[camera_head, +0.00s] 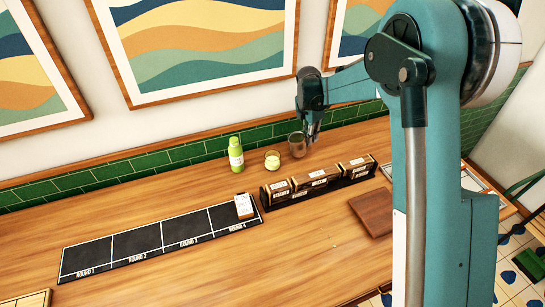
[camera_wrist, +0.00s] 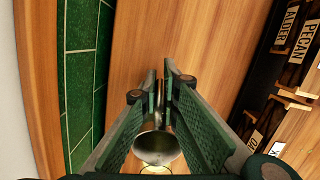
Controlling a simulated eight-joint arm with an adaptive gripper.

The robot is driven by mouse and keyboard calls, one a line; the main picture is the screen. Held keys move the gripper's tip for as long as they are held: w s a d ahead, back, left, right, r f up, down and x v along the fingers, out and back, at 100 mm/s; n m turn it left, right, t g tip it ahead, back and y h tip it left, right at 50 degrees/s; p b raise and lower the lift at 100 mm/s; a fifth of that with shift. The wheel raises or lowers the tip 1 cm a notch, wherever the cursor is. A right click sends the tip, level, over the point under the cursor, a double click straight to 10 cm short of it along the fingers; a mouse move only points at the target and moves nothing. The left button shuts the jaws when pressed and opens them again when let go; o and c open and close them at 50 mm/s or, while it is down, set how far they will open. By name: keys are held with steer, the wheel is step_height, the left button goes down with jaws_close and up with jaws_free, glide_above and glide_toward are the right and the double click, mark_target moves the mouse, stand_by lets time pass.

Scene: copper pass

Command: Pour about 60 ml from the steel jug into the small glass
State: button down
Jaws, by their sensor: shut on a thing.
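The steel jug (camera_head: 297,145) is near the back of the wooden counter, in front of the green tiles. My gripper (camera_head: 311,136) is shut on its right side, apparently at the handle, which the fingers mostly hide. In the wrist view the jug (camera_wrist: 157,147) shows its open mouth beyond the fingers. It looks close to upright; I cannot tell whether its base touches the counter. The small glass (camera_head: 272,160) stands just left of the jug, with something pale yellow-green in or behind it. Its rim (camera_wrist: 155,169) shows at the bottom of the wrist view.
A green bottle (camera_head: 236,155) stands left of the glass. A black rack with labelled wood boxes (camera_head: 318,180) lies in front of the jug. A brown board (camera_head: 372,212) lies at right.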

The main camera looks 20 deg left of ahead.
steer(key=shift+w+d+f+g+y+b, duration=0.3)
steer(key=shift+w+f+g+y+b, duration=0.15)
steer(key=shift+f+g, duration=0.3)
